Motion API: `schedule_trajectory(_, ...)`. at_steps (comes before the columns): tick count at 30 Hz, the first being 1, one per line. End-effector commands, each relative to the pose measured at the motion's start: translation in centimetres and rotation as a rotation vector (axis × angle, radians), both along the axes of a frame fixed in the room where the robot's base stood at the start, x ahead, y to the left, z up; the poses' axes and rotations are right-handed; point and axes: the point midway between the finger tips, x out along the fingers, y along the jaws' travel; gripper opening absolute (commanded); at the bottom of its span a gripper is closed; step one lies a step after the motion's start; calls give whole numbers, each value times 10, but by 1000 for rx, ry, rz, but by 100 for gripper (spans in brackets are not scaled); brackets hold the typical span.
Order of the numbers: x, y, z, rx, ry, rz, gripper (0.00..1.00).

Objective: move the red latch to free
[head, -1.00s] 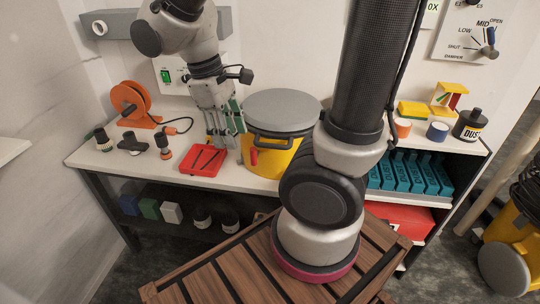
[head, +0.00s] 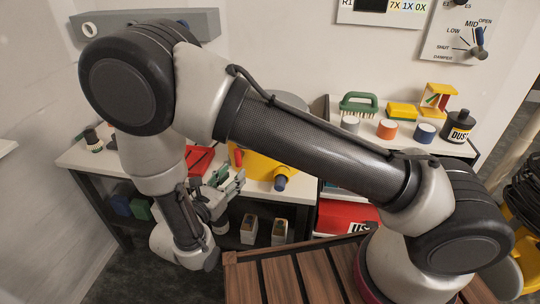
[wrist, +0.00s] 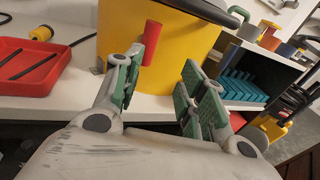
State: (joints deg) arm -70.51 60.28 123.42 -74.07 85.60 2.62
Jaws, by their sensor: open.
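The red latch (wrist: 151,44) is a short red bar on the front of the yellow bin (wrist: 180,55). In the wrist view it stands near upright, just beyond my left finger. It also shows in the head view (head: 238,157), beside my arm. My gripper (wrist: 165,82) is open and empty, with green-padded fingers pointing at the bin. I cannot tell whether a finger touches the latch. My arm hides much of the bin in the head view.
A red tray (wrist: 22,82) with dark tools lies left of the bin. Teal boxes (wrist: 240,86) fill a shelf to the right. Two bins (head: 249,228) stand on the shelf below.

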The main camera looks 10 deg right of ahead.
Motion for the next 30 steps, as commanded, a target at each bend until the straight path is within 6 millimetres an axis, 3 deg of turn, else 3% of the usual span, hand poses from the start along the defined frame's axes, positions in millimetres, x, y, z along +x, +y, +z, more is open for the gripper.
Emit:
schedule_trajectory(3,7,19,9,-10,-37,69,41)
schedule_trajectory(5,10,20,14,-18,-52,82,41)
schedule_trajectory(19,67,-16,16,-19,-59,75,41)
schedule_trajectory(30,75,-21,16,-19,-59,77,41)
